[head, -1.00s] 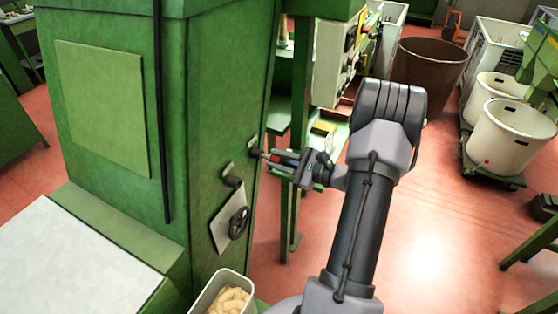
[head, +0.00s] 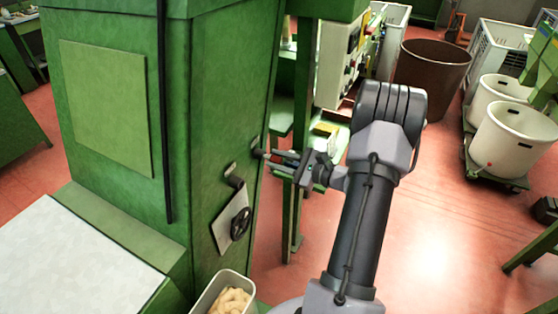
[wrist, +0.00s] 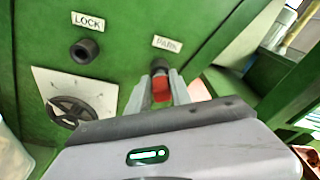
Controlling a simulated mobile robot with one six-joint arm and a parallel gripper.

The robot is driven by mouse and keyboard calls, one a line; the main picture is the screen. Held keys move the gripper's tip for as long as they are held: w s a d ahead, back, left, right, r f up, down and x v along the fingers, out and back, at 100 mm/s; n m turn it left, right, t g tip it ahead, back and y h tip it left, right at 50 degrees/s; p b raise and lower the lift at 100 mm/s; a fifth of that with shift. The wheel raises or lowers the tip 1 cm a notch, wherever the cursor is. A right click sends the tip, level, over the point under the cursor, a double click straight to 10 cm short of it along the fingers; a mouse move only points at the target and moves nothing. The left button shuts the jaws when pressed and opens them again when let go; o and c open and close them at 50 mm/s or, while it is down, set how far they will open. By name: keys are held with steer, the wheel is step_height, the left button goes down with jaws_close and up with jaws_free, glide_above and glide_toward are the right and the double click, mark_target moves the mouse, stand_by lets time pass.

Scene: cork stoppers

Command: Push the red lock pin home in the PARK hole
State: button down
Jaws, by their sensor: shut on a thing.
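The red lock pin (wrist: 160,90) is between the two fingers of my gripper (wrist: 161,82), which is shut on it. In the wrist view the pin lines up with the dark PARK hole collar (wrist: 158,65), below the PARK label (wrist: 167,44). The pin's far end is hidden at the collar, so its depth cannot be told. The LOCK hole collar (wrist: 84,51) is to the left, with no red pin seen in it. In the head view my gripper (head: 268,156) is at the right edge of the green cabinet's side face.
A bin of corks (head: 232,300) stands below. Open floor lies to the right.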

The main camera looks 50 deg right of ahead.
steer(key=shift+x, duration=0.75)
steer(key=c, duration=1.1)
jaws_free()
steer(key=shift+a+r, duration=0.1)
steer(key=p+v, duration=0.2)
steer(key=v, duration=1.5)
steer(key=shift+s+p, duration=0.2)
steer(key=shift+p, duration=0.2)
